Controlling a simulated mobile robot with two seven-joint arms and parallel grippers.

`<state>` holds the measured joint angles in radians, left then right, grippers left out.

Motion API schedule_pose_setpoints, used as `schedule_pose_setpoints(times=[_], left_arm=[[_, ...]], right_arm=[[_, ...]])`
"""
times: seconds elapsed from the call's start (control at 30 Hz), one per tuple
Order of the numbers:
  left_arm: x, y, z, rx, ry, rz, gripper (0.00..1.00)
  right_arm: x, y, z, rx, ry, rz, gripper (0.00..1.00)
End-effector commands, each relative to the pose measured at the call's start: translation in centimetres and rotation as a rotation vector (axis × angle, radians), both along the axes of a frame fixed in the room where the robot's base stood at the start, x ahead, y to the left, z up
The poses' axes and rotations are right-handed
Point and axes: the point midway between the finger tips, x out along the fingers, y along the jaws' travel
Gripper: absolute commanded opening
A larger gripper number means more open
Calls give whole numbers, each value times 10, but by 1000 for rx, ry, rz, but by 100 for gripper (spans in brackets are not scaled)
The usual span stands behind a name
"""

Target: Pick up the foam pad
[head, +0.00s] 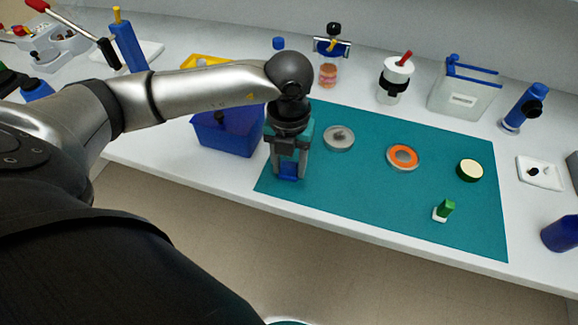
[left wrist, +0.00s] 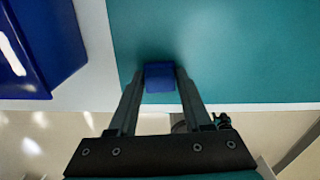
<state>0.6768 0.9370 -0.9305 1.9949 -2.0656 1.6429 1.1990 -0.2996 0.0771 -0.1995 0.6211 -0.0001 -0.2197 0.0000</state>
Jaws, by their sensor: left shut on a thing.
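A small blue block, which I take to be the foam pad (left wrist: 160,78), sits between the fingertips of my left gripper (left wrist: 161,84) in the left wrist view. In the head view the pad (head: 289,169) shows as a blue patch low between the fingers of my left gripper (head: 288,174), over the left part of the teal mat (head: 350,190). The fingers are shut on its two sides. I cannot tell whether it touches the mat. My right gripper is not in view.
A blue bin (head: 228,135) stands close left of my left gripper. On the mat lie a grey dish (head: 338,138), an orange ring (head: 403,157), a pale round lid (head: 469,170) and a green-topped piece (head: 445,209). The mat's front middle is clear.

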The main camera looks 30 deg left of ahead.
Motion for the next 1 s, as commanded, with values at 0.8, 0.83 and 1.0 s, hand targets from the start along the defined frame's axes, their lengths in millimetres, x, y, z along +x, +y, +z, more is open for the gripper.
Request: schedule_pose_setpoints(times=[0.8,0.83,1.0], left_arm=[[1,0,22,-1,-4,1,0],[1,0,26,0,-4,0,0],[1,0,62,0,-6,0,0]], right_arm=[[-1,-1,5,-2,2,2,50],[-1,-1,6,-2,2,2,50],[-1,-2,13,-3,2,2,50]])
